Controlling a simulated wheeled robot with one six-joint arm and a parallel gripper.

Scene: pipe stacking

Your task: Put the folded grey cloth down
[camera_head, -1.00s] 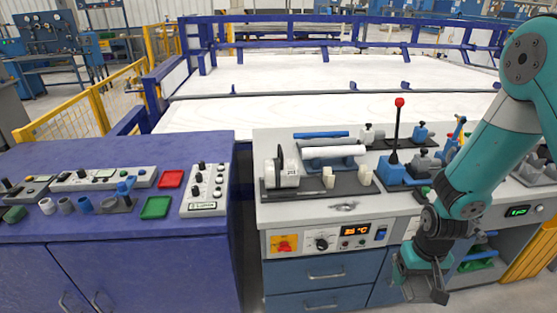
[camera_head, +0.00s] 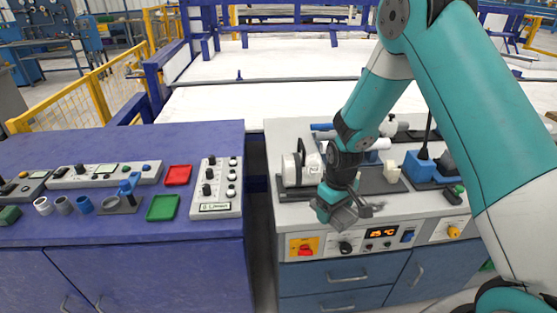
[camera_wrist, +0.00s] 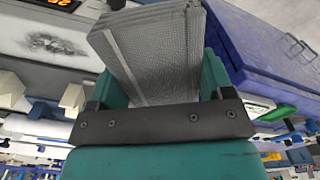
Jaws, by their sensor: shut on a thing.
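The folded grey cloth (camera_wrist: 155,50) is held in my gripper (camera_wrist: 155,92) in the wrist view, a flat grey block with a fine woven pattern sticking out past the jaws. In the head view my gripper (camera_head: 338,210) hangs over the front edge of the right-hand workbench, left of its middle, with the cloth (camera_head: 345,216) partly visible at its end. Whether the cloth touches the bench cannot be told.
The right bench (camera_head: 298,215) carries a white machine (camera_head: 299,168), a blue block with a lever (camera_head: 419,166) and white pipes behind my gripper. The purple bench (camera_head: 110,230) at left holds a control box (camera_head: 215,188), a red tray (camera_head: 177,175) and a green tray (camera_head: 163,207). A gap separates the benches.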

